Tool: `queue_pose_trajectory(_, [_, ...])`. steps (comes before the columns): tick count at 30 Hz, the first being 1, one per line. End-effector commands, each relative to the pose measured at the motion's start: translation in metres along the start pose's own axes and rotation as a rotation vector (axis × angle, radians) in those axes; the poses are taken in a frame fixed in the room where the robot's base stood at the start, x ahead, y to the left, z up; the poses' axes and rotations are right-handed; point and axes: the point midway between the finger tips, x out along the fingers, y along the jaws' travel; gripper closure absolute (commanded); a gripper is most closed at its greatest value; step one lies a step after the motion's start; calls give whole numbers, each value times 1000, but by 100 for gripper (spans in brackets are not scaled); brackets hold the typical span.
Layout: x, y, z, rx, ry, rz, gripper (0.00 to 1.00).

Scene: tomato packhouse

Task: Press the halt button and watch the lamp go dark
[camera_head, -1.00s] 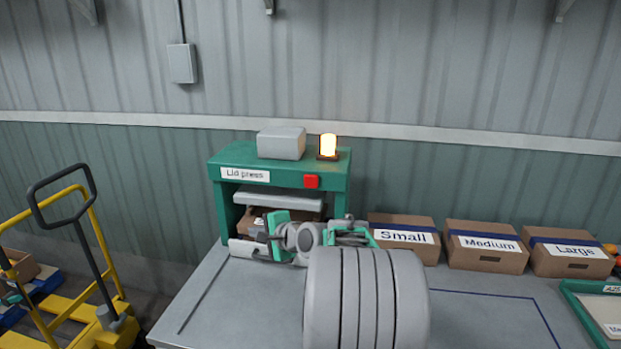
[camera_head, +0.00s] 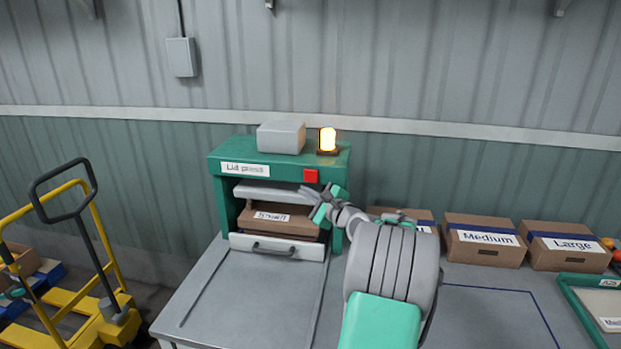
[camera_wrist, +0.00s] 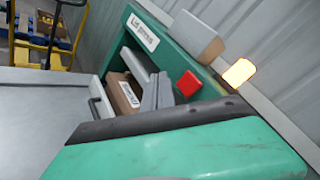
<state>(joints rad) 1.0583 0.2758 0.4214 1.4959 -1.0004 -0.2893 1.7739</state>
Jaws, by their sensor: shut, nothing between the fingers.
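The red halt button (camera_head: 311,176) is on the front of the green lid press (camera_head: 343,166), at the upper right. It also shows in the wrist view (camera_wrist: 189,84). The lamp (camera_head: 327,139) on top of the press glows yellow-orange, and it is lit in the wrist view too (camera_wrist: 238,73). My gripper (camera_head: 306,191) is shut and empty, in front of the press opening, a little below the button. In the wrist view its fingers (camera_wrist: 157,88) appear just left of the button. I cannot tell whether they touch the press.
A labelled carton (camera_head: 280,222) sits inside the press above a drawer front with a handle (camera_head: 278,250). A yellow pallet truck (camera_head: 75,300) stands at left. The front bench (camera_head: 250,300) is clear.

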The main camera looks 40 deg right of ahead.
Motion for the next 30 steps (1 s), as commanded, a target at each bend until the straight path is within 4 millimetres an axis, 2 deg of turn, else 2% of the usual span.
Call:
queue_pose_trajectory(6, [23, -16, -17, -1, 0, 1, 100])
queue_pose_trajectory(12, [37, -28, -27, -1, 1, 0, 100])
queue_pose_trajectory(30, [40, -29, -30, -1, 1, 1, 100])
